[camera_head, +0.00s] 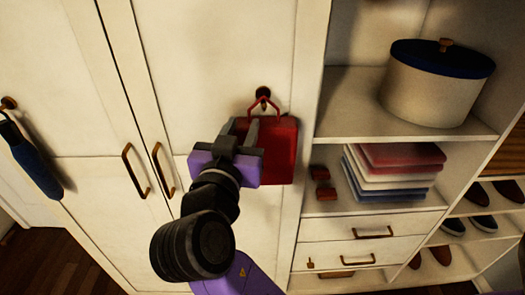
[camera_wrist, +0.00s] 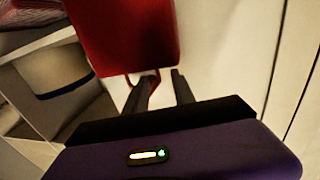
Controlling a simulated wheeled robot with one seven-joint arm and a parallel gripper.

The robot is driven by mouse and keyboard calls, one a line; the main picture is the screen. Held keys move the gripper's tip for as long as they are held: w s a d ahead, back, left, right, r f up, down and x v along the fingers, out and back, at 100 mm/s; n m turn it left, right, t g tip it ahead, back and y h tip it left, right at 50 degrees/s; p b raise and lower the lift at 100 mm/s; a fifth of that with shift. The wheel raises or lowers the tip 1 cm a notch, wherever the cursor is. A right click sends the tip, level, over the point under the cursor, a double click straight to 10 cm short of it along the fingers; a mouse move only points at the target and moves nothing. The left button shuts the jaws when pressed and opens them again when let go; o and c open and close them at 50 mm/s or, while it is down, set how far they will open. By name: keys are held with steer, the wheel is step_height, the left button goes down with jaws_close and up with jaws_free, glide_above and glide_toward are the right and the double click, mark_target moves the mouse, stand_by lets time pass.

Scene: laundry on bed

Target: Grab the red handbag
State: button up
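The red handbag (camera_head: 280,150) hangs from a hook (camera_head: 264,92) on the white wardrobe door by its thin red handle. In the wrist view the handbag (camera_wrist: 125,35) shows at the top, with part of its handle by the left finger. My gripper (camera_head: 246,126) is in front of the bag's upper left part and hides some of it. In the wrist view the two fingers of my gripper (camera_wrist: 165,76) are apart, with a gap between them. I cannot tell whether a finger touches the handle or whether the handle passes between the fingers.
Shelves to the right hold a white round box with a blue lid (camera_head: 437,85), folded clothes (camera_head: 395,172) and small red items (camera_head: 323,185). Shoes (camera_head: 470,224) sit further right. A blue umbrella-like item (camera_head: 35,160) hangs at left. Door handles (camera_head: 135,170) stick out below left.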

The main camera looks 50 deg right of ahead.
mark_target(248, 117)
steer(key=p+x, duration=0.1)
steer(key=x, duration=0.2)
steer(key=shift+d, duration=0.4)
steer(key=shift+w+d+p, duration=0.3)
steer(key=shift+d+p, duration=0.05)
steer(key=shift+d, duration=0.2)
steer(key=shift+c, duration=0.4)
jaws_close()
